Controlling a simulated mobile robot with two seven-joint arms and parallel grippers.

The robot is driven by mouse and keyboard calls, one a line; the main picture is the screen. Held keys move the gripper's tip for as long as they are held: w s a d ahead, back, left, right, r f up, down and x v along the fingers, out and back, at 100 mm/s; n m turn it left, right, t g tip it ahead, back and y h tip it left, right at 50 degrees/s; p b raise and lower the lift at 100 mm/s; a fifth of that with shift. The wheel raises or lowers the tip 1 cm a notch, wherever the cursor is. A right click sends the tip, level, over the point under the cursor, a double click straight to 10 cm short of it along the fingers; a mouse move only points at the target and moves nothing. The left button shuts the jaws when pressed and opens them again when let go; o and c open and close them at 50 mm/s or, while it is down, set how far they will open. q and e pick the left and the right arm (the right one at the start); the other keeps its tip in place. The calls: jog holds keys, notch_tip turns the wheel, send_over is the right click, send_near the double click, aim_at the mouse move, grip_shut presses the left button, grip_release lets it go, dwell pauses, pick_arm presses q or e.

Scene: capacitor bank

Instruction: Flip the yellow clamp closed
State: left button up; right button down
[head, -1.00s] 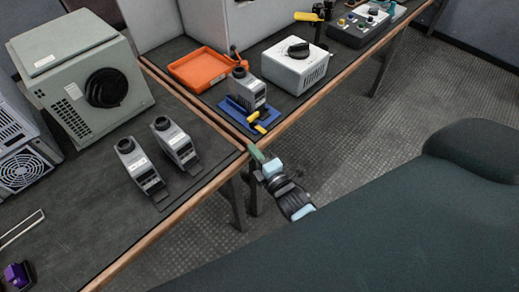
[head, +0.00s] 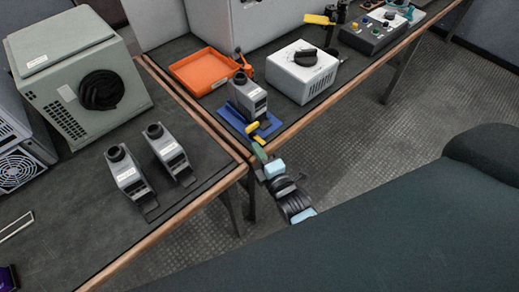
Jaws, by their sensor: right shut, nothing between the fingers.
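The yellow clamp (head: 252,127) is a small yellow piece at the front of a blue base (head: 233,119) near the bench's corner. A grey block with a dark round top (head: 248,99) stands upright on that base. My right gripper (head: 258,152) is just in front of the clamp at the bench edge, its greenish fingertips pointing toward it. It is shut and empty. Whether the fingertips touch the clamp is too small to tell. The clamp's exact angle is also unclear. My left gripper is not in view.
Two grey blocks (head: 126,172) (head: 168,152) stand on the near bench. An orange tray (head: 203,72) and a white box with a black knob (head: 302,72) flank the blue base. A yellow-handled black fixture (head: 318,19) stands farther back. Open floor lies right of the benches.

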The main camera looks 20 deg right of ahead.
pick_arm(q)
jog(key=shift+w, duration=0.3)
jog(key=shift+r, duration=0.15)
pick_arm(e)
jog(key=shift+d+n+y, duration=0.2)
jog(key=shift+n+y, duration=0.1)
jog(key=shift+y, duration=0.2)
